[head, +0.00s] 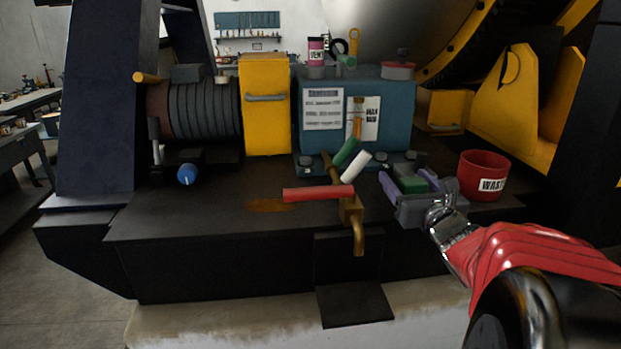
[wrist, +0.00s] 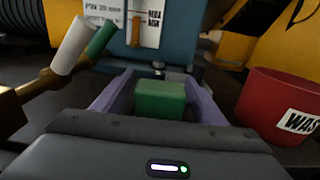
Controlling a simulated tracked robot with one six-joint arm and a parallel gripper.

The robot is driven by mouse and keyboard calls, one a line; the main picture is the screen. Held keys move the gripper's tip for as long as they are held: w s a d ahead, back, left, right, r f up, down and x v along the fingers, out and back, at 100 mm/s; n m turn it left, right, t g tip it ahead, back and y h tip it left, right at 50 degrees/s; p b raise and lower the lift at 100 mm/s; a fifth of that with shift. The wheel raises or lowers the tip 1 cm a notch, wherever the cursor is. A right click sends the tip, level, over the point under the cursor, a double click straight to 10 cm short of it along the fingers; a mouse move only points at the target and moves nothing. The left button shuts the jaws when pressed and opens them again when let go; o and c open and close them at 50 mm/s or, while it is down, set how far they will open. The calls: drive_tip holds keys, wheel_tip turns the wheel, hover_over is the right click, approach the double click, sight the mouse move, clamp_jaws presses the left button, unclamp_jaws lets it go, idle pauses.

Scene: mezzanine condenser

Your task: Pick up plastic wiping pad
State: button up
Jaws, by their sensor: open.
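A small green block, which looks like the plastic wiping pad (head: 411,185), sits on the dark deck in front of the teal box. It also shows in the wrist view (wrist: 160,101), near the middle. My gripper (head: 405,175) is open, with its two purple fingers on either side of the pad. In the wrist view, my gripper (wrist: 160,79) shows gaps between the pad and both fingers. The pad's lower front part is hidden behind the gripper body.
A red waste bin (head: 483,174) stands close on the right. On the left are a brass valve (head: 350,208) with a red handle (head: 318,193), and white (head: 354,165) and green (head: 346,152) cylinders. The teal box (head: 312,140) stands just behind. Bare deck (head: 220,220) lies farther left.

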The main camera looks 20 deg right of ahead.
idle(0.4)
drive_tip(key=c, duration=1.2)
